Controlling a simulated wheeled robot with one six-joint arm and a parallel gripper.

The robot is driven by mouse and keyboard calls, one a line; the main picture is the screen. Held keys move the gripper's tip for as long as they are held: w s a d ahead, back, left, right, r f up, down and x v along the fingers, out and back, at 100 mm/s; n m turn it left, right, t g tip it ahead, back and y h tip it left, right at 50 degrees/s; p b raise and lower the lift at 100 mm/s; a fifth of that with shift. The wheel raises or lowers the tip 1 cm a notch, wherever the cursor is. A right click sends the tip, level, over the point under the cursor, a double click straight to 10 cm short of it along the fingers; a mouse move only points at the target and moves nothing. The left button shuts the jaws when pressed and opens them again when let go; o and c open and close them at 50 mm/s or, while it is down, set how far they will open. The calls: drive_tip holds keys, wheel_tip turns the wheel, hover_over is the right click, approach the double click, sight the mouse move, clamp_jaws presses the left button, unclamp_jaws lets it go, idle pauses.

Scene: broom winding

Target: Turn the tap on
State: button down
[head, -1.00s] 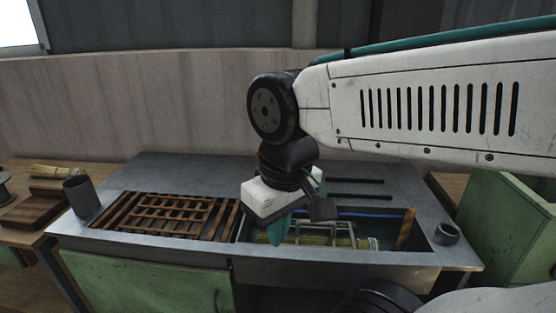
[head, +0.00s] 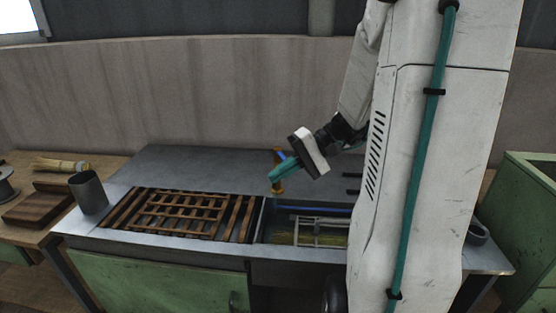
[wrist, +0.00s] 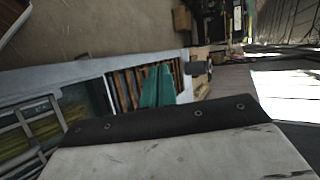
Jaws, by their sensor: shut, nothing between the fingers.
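The tap (head: 278,155) stands at the back of the sink in the head view, an upright orange-brown post with a blue part near its top. My gripper (head: 273,178) is shut and empty, its teal fingers pointing down and left across the front of the tap. The fingers hide the middle of the tap, and I cannot tell whether they touch it. In the wrist view my gripper (wrist: 158,85) shows its teal fingers together, and I cannot make out the tap there.
The sink basin (head: 262,220) holds a metal rack (head: 318,232) over yellowish bristles. A wooden slatted grate (head: 180,213) lies to its left. A grey cup (head: 88,192) stands at the left end of the counter. My arm covers the basin's right side.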

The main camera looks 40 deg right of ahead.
drive_tip(key=s+d+f+m+t+h, duration=0.15)
drive_tip(key=d+t, duration=0.25)
drive_tip(key=d, duration=0.4)
drive_tip(key=d+f+m+t+h, duration=0.1)
drive_tip(key=d+f+m+t, duration=0.25)
drive_tip(key=d, duration=0.35)
drive_tip(key=s+d+f+m+t+h, duration=0.15)
drive_tip(key=d+t, duration=0.25)
drive_tip(key=d, duration=0.4)
approach(283, 158)
drive_tip(key=w, duration=0.3)
drive_tip(key=shift+w+a+f+m, duration=0.25)
drive_tip(key=shift+w+a, duration=0.25)
drive_tip(key=shift+a, duration=0.25)
